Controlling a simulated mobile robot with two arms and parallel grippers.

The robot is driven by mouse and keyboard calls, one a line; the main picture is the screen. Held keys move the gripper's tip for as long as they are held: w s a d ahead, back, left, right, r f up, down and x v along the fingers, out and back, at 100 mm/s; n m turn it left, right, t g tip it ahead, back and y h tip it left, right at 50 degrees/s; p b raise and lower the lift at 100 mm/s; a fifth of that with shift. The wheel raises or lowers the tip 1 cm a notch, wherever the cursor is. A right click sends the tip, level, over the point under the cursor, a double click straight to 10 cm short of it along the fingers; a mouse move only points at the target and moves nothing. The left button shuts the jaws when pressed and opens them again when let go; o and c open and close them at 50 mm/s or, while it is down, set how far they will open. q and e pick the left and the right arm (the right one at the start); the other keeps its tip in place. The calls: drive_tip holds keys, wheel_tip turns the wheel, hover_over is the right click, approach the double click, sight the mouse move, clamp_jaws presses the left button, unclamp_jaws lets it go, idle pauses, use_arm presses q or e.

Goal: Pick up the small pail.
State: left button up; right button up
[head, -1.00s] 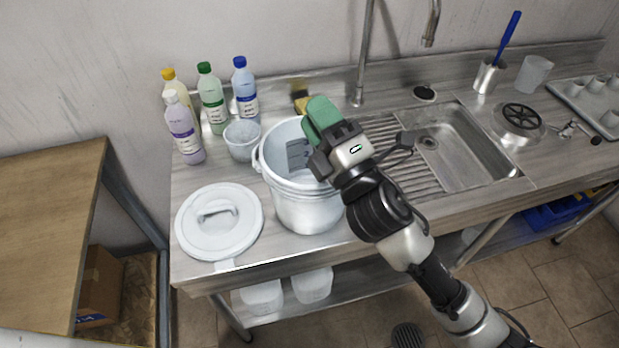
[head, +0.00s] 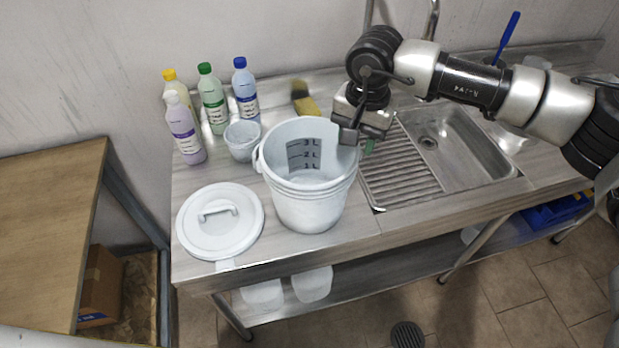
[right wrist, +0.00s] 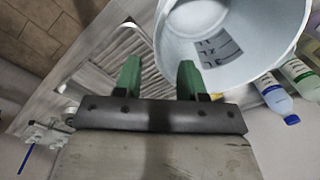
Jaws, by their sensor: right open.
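The white pail (head: 307,205) stands upright and open on the steel counter, with 1 L, 2 L and 3 L marks on its inner wall. My right gripper (head: 360,141) is at the right side of its rim, with one finger over the rim and a green one outside it. In the right wrist view, the green fingers (right wrist: 159,80) are apart, and the pail (right wrist: 245,65) fills the upper right, behind the right finger. I cannot tell whether they touch it. A smaller whitish tub (head: 241,148) stands left of the pail. My left gripper is out of view.
A white lid (head: 230,240) lies left of the pail. Several bottles (head: 213,105) and a yellow sponge (head: 306,106) stand behind. The sink basin (head: 455,150) is to the right. A wooden table (head: 45,230) is at the left.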

sight(353, 162)
wheel_tip(353, 162, down, 4)
drive_tip(key=shift+a+f+p, duration=0.1)
drive_tip(key=shift+f+p, duration=0.05)
drive_tip(key=shift+p, duration=0.45)
drive_tip(key=shift+f+p, duration=0.2)
drive_tip(key=shift+p, duration=0.1)
wheel_tip(353, 162, down, 4)
drive_tip(key=shift+f+p, duration=0.2)
drive_tip(key=shift+p, duration=1.05)
drive_tip(key=shift+w+f, duration=0.1)
drive_tip(key=shift+f, duration=0.15)
clamp_jaws()
drive_tip(key=shift+r, duration=0.1)
